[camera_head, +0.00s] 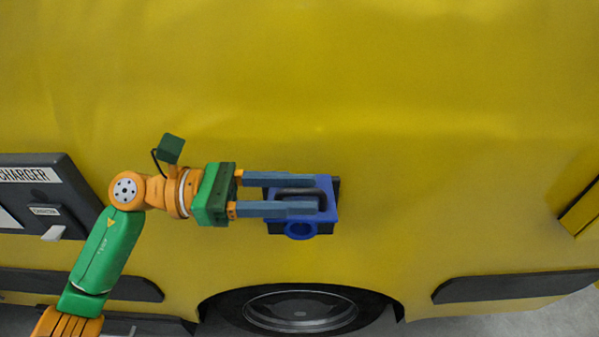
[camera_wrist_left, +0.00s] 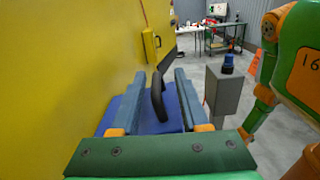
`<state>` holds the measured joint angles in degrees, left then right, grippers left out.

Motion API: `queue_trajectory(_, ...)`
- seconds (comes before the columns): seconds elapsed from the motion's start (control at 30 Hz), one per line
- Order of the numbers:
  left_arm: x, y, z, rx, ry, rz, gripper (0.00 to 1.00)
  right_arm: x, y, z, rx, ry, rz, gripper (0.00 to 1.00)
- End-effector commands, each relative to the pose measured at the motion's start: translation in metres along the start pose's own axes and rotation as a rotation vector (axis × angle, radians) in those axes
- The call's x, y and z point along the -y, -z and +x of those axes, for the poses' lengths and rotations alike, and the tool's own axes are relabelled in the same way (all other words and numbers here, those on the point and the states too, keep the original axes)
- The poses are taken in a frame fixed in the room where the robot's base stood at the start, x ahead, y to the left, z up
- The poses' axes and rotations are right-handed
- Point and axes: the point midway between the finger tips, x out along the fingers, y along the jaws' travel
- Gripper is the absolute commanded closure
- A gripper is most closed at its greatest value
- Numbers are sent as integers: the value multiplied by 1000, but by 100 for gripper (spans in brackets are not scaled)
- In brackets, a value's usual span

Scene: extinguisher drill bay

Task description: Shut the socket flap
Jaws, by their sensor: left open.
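The blue socket flap (camera_head: 331,201) is on the yellow vehicle's side in the head view, with a dark plate behind it and a blue ring (camera_head: 300,230) below. In the left wrist view the flap (camera_wrist_left: 172,112) appears to stand out from the yellow wall. Its dark curved handle (camera_head: 300,193) also shows in the left wrist view (camera_wrist_left: 158,97). My left gripper (camera_head: 319,194) is open, reaching in from the left. Its fingers lie on either side of the handle, apparently without closing on it. The finger edges hide part of the flap. My right gripper is not in view.
A dark charger box (camera_head: 45,180) is on the left. The vehicle's wheel (camera_head: 300,308) is below the flap. In the left wrist view, a grey post with a blue top (camera_wrist_left: 228,85) stands right of the fingers, and tables (camera_wrist_left: 205,30) are farther back.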

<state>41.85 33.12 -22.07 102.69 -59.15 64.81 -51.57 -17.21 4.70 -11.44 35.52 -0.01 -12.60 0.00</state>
Motion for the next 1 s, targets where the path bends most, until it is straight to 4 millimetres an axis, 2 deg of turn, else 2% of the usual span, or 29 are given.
queue_trajectory(0.03, 0, -3, 4, 1, 1, -1, 55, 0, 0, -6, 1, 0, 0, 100)
queue_trajectory(0.3, 0, 1, 8, 1, -1, -1, 55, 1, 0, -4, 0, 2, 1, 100)
queue_trajectory(0.47, 0, 1, 8, 1, -1, -1, 98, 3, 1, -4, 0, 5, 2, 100)
queue_trajectory(0.5, 0, 1, 8, 1, -1, -1, 100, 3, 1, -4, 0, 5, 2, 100)
queue_trajectory(1.0, 0, 0, 8, 3, 0, 0, 100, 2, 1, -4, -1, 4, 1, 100)
